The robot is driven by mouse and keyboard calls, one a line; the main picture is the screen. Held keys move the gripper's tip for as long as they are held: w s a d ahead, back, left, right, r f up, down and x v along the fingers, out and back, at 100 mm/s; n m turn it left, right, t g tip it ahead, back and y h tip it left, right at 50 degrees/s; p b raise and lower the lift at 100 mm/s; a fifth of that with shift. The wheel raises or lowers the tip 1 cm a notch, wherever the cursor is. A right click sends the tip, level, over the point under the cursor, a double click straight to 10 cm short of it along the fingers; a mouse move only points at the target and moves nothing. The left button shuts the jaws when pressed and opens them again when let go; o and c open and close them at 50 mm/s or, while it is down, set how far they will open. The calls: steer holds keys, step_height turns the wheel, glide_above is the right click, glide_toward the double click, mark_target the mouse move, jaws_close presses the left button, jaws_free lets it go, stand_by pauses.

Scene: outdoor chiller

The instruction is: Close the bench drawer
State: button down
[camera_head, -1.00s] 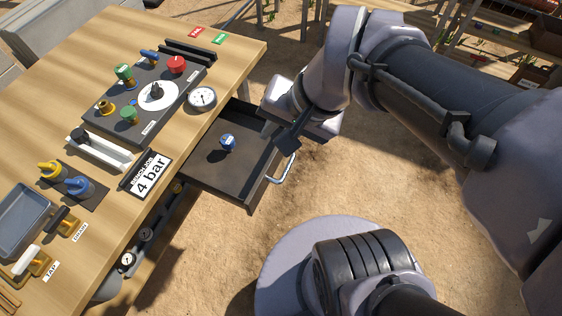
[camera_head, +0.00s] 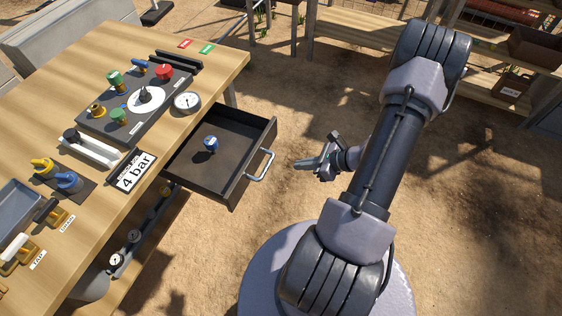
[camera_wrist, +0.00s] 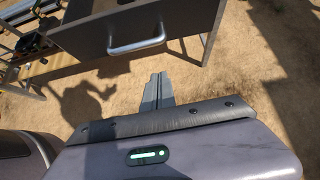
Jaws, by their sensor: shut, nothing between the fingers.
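The bench drawer (camera_head: 240,190) is pulled out from the right side of the wooden bench (camera_head: 130,196). A silver bar handle (camera_head: 262,166) is on its front. A blue-capped item (camera_head: 211,144) stands inside the drawer. My gripper (camera_head: 298,164) is shut and empty. It is to the right of the handle, apart from it, with its fingers pointing left towards the drawer front. In the wrist view my shut fingers (camera_wrist: 157,88) point at the drawer front (camera_wrist: 85,38), below the handle (camera_wrist: 137,46), with a gap between.
The bench top holds a panel of knobs (camera_head: 125,108), a gauge (camera_head: 187,102), a "4 bar" sign (camera_head: 134,172) and several valves. Pipes and gauges sit under the bench. Shelving (camera_head: 360,35) stands at the back. Sandy ground around the drawer front is clear.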

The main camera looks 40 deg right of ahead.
steer(key=w+a+f+b, duration=0.1)
steer(key=w+a, duration=0.1)
steer(key=w, duration=0.4)
steer(key=shift+a+f+b, duration=0.2)
steer(key=shift+a+b, duration=0.15)
steer(key=shift+w, duration=0.15)
